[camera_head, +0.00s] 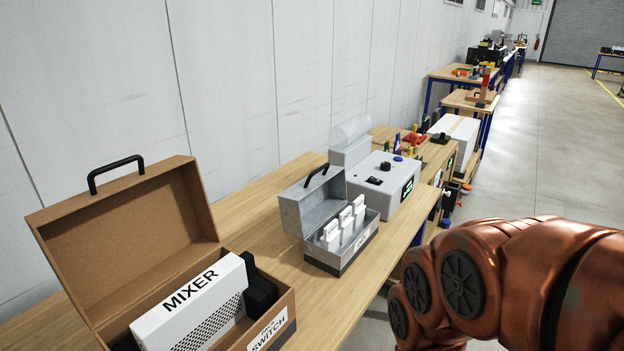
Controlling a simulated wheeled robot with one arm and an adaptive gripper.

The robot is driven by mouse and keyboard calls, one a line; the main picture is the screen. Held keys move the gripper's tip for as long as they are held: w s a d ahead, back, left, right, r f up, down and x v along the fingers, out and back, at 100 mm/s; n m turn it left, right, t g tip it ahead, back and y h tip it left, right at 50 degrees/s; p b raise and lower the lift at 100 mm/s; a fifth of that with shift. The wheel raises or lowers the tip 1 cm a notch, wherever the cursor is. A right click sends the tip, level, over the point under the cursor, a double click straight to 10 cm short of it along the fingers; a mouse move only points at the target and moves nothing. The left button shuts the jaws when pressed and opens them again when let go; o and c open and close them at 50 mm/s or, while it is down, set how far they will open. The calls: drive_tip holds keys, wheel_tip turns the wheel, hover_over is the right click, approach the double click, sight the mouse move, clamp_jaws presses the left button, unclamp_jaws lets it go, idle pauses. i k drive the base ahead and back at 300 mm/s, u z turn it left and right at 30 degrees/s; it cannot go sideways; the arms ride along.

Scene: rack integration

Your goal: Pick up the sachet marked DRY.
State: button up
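No sachet on which I can read DRY shows. A small grey metal case (294,215) stands open on the wooden bench, with several white upright pieces (346,225) inside. The marks on these pieces and the label on the case front (364,239) are too small to read surely. My orange arm fills the lower right, beside the bench. My gripper is out of the picture.
An open brown case (120,235) stands at the near left, holding a white box marked MIXER (195,305) and black blocks (260,290). Its front label reads SWITCH. A grey machine (385,182) stands behind the metal case. The bench (345,297) is bare at the front; floor is open to the right.

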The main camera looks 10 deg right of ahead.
sight(345, 222)
drive_tip(key=u, duration=2.1)
drive_tip(key=k, duration=1.35)
drive_tip(key=z, duration=1.55)
drive_tip(key=i, duration=0.5)
drive_tip(key=z, duration=0.1)
